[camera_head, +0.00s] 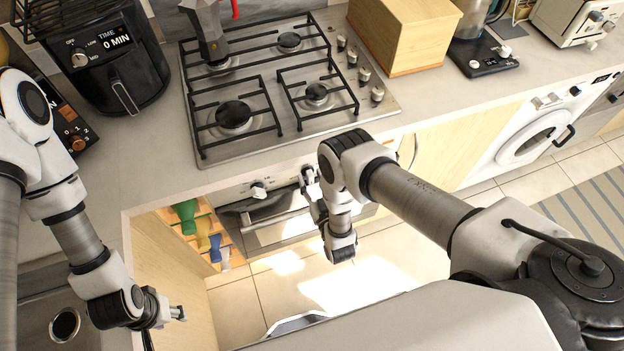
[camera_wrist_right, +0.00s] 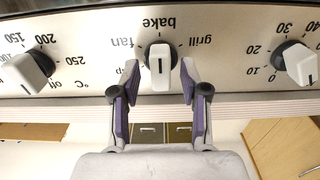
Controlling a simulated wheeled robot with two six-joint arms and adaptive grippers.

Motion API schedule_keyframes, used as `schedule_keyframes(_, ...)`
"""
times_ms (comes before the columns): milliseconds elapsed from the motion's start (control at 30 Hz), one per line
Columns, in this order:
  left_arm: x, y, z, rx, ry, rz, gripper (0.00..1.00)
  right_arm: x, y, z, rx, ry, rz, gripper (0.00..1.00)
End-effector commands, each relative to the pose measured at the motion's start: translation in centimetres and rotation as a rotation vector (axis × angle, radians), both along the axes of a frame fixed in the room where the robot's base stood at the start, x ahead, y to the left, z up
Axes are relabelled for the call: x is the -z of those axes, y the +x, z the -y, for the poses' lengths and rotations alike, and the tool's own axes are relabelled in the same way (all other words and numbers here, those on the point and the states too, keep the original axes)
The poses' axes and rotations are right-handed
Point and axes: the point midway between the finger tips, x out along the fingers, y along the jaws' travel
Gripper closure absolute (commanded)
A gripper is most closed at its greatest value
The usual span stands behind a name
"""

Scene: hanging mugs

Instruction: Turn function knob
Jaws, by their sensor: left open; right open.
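The function knob (camera_wrist_right: 159,65), white with a dark base and a black line, sits on the oven panel among the upside-down words fan, bake and grill in the right wrist view. Its grip lies straight up and down in the picture, in line with bake. My right gripper (camera_wrist_right: 159,82) is open, with one finger on each side of the knob and a gap visible on both sides. In the head view my right gripper (camera_head: 309,184) is at the oven front, and the arm partly hides the panel. My left gripper (camera_head: 178,312) is open and empty at the lower left.
A temperature knob (camera_wrist_right: 28,72) and a numbered knob (camera_wrist_right: 297,62) flank the function knob. The stove (camera_head: 285,80) with a moka pot (camera_head: 207,35) is above the oven. An air fryer (camera_head: 105,60) stands on the counter.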

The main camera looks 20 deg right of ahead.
Motion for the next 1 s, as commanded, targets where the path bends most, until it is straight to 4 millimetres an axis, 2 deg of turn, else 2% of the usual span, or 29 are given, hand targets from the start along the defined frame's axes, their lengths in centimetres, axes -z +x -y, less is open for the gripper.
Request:
schedule_keyframes(67, 0.0, 0.0, 0.0, 0.000, 0.000, 0.000, 0.55, 0.0, 0.0, 0.0, 0.000, 0.000, 0.000, 0.55)
schedule_keyframes(200, 0.0, 0.0, 0.0, 0.000, 0.000, 0.000, 0.55, 0.0, 0.0, 0.0, 0.000, 0.000, 0.000, 1.00)
schedule_keyframes(667, 0.4, 0.0, 0.0, 0.000, 0.000, 0.000, 0.55, 0.1, 0.0, 0.0, -0.001, -0.035, 0.001, 1.00)
schedule_keyframes(1000, 1.8, 0.0, 0.0, 0.000, 0.000, 0.000, 0.55, 0.3, 0.0, -0.2, -0.002, -0.230, 0.009, 1.00)
